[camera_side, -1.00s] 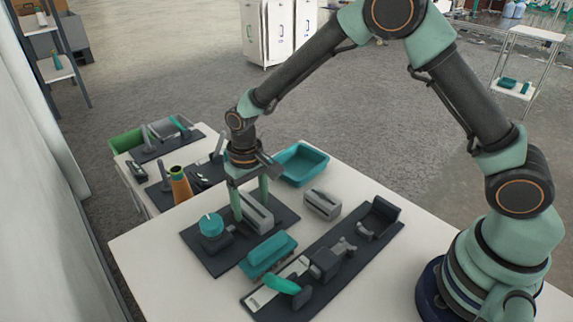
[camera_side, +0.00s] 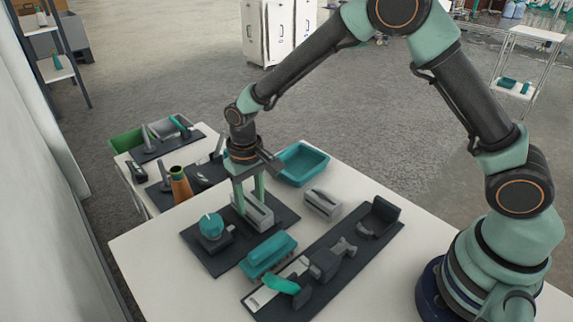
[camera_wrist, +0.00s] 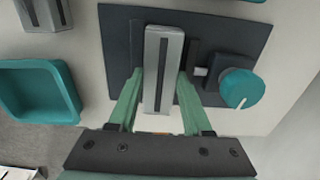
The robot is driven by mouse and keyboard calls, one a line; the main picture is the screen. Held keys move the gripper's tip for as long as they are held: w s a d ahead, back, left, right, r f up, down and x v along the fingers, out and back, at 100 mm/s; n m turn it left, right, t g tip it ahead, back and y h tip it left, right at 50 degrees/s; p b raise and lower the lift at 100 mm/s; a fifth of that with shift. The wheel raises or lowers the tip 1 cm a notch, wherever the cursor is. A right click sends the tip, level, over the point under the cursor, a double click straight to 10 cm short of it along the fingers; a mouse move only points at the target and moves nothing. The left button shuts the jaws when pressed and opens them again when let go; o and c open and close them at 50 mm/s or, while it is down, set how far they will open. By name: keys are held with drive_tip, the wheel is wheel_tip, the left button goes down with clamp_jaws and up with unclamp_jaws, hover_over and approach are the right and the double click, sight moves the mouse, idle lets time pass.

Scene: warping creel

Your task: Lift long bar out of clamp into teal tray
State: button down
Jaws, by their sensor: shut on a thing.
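The long grey bar (camera_side: 253,212), with a dark slot along its top, is at the dark clamp plate with the teal knob (camera_side: 211,226). In the wrist view the bar (camera_wrist: 161,75) stands lengthwise between my two green fingers, beside the knob (camera_wrist: 240,88). My gripper (camera_side: 250,198) points down and is shut on the bar. I cannot tell whether the bar is clear of the clamp (camera_side: 212,258). The teal tray (camera_side: 302,164) looks empty, behind the plate; it also shows at the left of the wrist view (camera_wrist: 10,90).
A second grey slotted block (camera_side: 322,204) stands right of the plate. A teal ribbed block (camera_side: 268,255) and a dark fixture strip (camera_side: 335,262) lie in front. An orange cone-shaped item (camera_side: 180,186) stands at the back left. Bare white table lies between block and tray.

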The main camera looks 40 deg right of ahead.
sight(251, 203)
drive_tip(key=shift+r, duration=0.3)
drive_tip(key=shift+r, duration=1.5)
drive_tip(key=shift+r, duration=1.55)
